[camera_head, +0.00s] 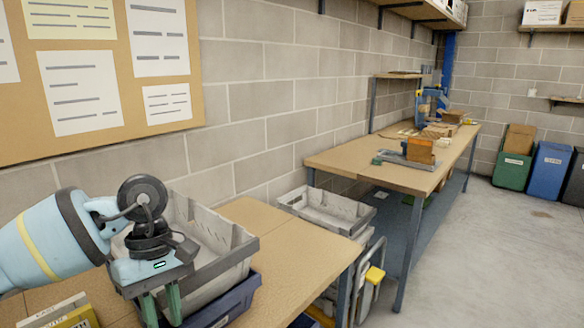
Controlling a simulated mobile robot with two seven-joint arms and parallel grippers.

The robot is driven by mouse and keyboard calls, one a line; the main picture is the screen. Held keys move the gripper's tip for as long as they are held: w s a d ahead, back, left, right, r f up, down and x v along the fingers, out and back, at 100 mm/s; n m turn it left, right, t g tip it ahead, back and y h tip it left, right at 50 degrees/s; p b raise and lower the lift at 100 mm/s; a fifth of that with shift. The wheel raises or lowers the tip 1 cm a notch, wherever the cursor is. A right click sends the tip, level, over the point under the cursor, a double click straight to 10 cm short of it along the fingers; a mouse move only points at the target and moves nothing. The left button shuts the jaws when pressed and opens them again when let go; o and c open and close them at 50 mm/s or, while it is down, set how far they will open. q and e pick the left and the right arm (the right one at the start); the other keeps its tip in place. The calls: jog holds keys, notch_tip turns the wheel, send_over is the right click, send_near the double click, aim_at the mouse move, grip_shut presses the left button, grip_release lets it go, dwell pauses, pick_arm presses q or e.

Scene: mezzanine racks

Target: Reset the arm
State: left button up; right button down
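My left arm, light blue with a yellow band, comes in from the left. My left gripper (162,310) points down over the near table (290,262), in front of a grey crate. Its two green fingers stand apart with a gap between them, and I see nothing held there. Black rounded parts (148,235) show at the wrist, in front of the crate; I cannot tell whether they all belong to my arm. My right gripper is not in view.
The grey crate (232,245) sits in a dark blue one (232,303) close to my gripper. A yellow box (62,315) lies lower left. Another grey crate (350,212) stands beyond the table. A workbench (440,145) holds tools. Bins (548,172) stand far right. Floor there is clear.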

pick_arm(q)
jog(key=s+d+f+n+h, duration=0.25)
jog(key=d+n+h, duration=0.45)
jog(key=d+h, duration=0.35)
jog(key=s+d+f+n+h, duration=0.1)
jog(key=s+d+n+h, duration=0.3)
jog(key=d+n+h, duration=0.6)
jog(key=w+a+f+n+t+y, duration=0.2)
jog(key=a+f+n+t+y, duration=0.55)
jog(key=n, duration=0.75)
jog(key=w+a+f+n+t+y, duration=0.1)
jog(key=a+f+n+t+y, duration=0.3)
jog(key=f+n+t, duration=0.8)
jog(key=s+a+f+n+g+y, duration=0.3)
jog(key=s+a+f+n+y, duration=0.1)
jog(key=s+f+n, duration=0.4)
jog(key=s+a+f+n+g+y, duration=0.4)
jog(key=s+f+n, duration=0.3)
jog(key=s, duration=0.4)
jog(key=shift+a+f+n, duration=0.4)
jog(key=shift+a+f, duration=0.15)
jog(key=shift+f, duration=0.3)
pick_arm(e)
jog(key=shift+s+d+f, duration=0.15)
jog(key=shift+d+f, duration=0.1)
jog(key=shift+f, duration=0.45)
